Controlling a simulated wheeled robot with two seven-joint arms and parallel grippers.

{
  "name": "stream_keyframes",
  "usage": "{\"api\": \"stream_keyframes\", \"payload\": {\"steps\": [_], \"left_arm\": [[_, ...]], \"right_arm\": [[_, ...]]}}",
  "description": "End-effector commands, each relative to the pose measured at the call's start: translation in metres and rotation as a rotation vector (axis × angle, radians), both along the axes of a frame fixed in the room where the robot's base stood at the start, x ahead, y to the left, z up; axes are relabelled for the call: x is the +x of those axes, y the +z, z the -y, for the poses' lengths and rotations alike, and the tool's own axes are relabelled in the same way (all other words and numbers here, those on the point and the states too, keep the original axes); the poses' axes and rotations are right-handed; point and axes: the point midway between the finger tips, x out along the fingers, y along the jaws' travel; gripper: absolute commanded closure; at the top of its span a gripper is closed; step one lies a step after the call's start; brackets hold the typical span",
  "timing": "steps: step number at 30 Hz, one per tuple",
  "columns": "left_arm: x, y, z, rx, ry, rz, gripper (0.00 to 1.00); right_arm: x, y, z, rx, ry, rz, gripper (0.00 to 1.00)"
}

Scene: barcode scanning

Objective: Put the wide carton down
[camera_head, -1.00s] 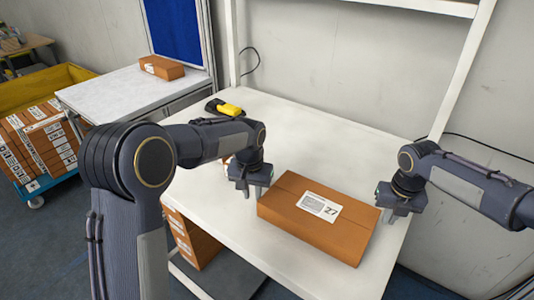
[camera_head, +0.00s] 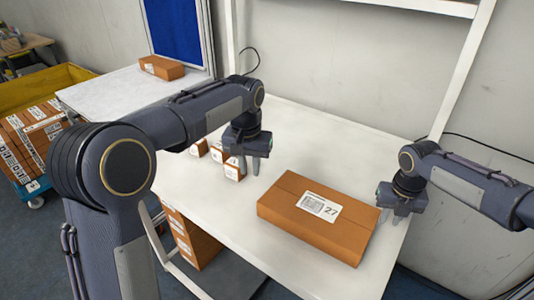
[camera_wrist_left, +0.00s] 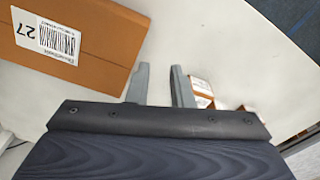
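The wide carton (camera_head: 290,218) is a flat brown box with a white label marked 27. It lies flat on the white table (camera_head: 320,135) near the front edge, and its labelled end also shows in the left wrist view (camera_wrist_left: 85,65). My left gripper (camera_head: 249,166) is above the table, beyond the carton's left end and apart from it. Its two fingers are spread with nothing between them in the left wrist view (camera_wrist_left: 160,88). My right gripper (camera_head: 394,217) is beside the carton's right end, its fingers apart and empty; whether it touches the carton is unclear.
Several small cartons (camera_head: 233,172) stand on the table by my left gripper. Another carton (camera_head: 162,67) lies on a side table. Stacked cartons (camera_head: 192,240) are below the table's left side. The back right of the tabletop is clear.

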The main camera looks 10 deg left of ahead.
Motion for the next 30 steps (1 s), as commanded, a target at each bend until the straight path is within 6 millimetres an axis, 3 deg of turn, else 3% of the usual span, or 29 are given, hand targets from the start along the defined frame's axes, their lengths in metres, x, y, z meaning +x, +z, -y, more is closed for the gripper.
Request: {"api": "stream_keyframes", "payload": {"steps": [8,21,30], "left_arm": [[-0.002,0.018,0.000,0.000,-0.001,0.000,0.80],[-0.002,0.018,0.000,0.000,-0.001,-0.001,0.80],[-0.001,0.018,0.000,0.000,-0.001,-0.001,0.80]], "right_arm": [[0.000,0.008,0.000,-0.001,-0.001,0.002,0.80],[-0.006,0.094,-0.001,0.002,0.000,0.004,0.80],[-0.009,0.120,0.000,0.000,0.001,0.001,0.80]]}}
